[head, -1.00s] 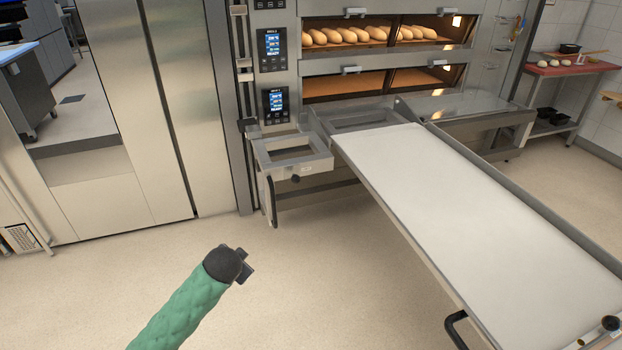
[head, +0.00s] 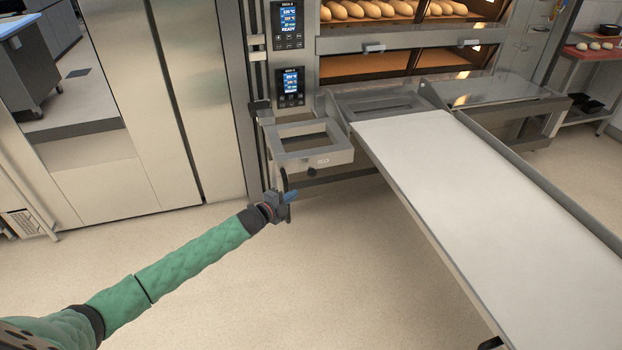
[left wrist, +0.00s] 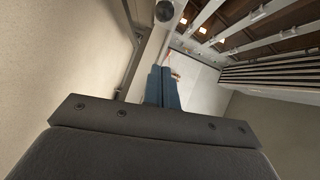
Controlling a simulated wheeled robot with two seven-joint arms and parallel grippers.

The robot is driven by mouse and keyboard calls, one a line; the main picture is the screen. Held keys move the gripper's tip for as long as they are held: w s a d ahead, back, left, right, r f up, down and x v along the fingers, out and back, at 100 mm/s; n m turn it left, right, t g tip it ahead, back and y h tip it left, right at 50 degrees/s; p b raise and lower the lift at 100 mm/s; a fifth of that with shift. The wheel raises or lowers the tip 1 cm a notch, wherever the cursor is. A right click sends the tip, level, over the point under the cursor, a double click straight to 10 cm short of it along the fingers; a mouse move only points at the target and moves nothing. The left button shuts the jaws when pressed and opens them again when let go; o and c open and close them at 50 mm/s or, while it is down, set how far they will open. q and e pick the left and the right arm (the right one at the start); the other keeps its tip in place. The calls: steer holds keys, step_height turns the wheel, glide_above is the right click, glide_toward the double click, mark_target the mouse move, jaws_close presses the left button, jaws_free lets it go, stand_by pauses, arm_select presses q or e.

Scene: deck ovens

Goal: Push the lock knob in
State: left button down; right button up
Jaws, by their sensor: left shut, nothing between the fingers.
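The lock knob (head: 312,172) is a small dark round knob on the front underside of the grey metal bracket (head: 335,158) left of the white loader belt. A round knob (left wrist: 165,11) with a grey face also shows at the top of the left wrist view. My left gripper (head: 291,197) is shut and empty. Its blue fingers lie side by side in the left wrist view (left wrist: 163,88). In the head view they appear a little below and left of the knob, apart from it, in front of the bracket's vertical handle. My right gripper is out of view.
The long white loader belt (head: 450,190) runs from the oven towards the lower right. Oven control panels (head: 291,85) are above the bracket. A tall steel door (head: 200,100) stands at left. The floor below the bracket is clear.

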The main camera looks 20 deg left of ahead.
arm_select(q)
steer(key=w, duration=0.1)
steer(key=p, duration=0.2)
glide_toward(311, 171)
steer(key=shift+w+d+f, duration=1)
steer(key=shift+w+d, duration=1.05)
steer(key=shift+w, duration=0.45)
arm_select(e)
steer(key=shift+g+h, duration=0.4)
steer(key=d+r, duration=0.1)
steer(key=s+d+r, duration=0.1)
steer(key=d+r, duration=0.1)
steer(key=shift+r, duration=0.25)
arm_select(q)
steer(key=shift+f, duration=0.1)
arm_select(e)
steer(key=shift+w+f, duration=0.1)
